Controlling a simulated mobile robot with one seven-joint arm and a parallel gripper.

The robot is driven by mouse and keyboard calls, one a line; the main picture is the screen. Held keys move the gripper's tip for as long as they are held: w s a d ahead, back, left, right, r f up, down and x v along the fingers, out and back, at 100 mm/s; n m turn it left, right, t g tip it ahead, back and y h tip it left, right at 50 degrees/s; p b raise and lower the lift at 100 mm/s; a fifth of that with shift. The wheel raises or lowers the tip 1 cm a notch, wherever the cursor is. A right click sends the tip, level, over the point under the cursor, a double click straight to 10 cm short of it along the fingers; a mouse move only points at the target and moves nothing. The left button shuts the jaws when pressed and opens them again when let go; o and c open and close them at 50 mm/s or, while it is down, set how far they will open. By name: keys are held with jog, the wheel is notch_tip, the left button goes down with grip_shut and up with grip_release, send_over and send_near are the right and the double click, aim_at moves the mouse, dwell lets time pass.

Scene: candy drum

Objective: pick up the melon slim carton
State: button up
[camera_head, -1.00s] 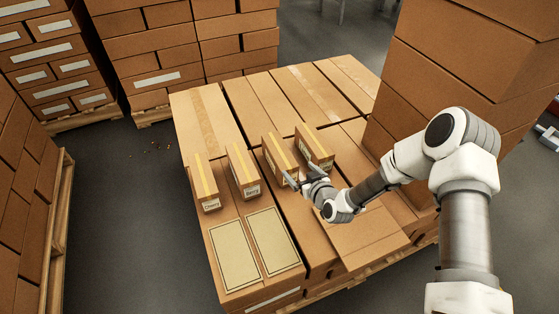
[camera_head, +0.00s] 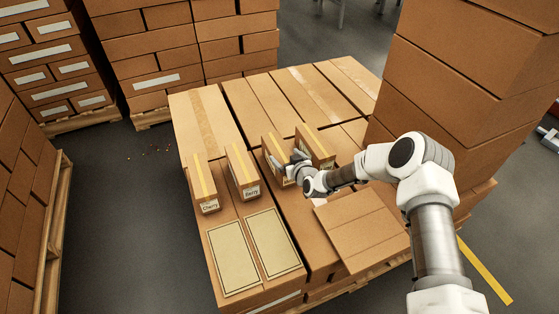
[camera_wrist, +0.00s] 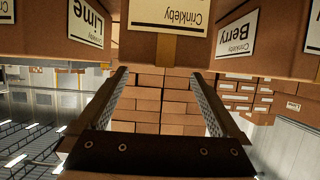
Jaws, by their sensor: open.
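Several slim brown cartons with yellow tape stand in a row. The third carton from the left (camera_head: 272,146) is in front of my gripper (camera_head: 290,162); its flavour name is hidden in the head view. In the wrist view, which looks upside down, this carton (camera_wrist: 145,45) faces the gap between my open fingers (camera_wrist: 160,73). Its label shows "Crinkleby", with the flavour cut off, so I cannot confirm it is melon. My fingers reach its near end, and whether they touch it is unclear.
The Berry carton (camera_head: 243,172) and Cherry carton (camera_head: 203,187) stand to the left. The Lime carton (camera_wrist: 87,20) stands close on the other side, at the right of the row (camera_head: 316,147). A tall box stack (camera_head: 450,95) rises at the right.

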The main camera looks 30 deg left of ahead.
aim_at(280, 151)
jog(key=shift+b+x, duration=0.7)
jog(key=shift+x, duration=1.6)
jog(key=shift+r, duration=0.1)
grip_shut()
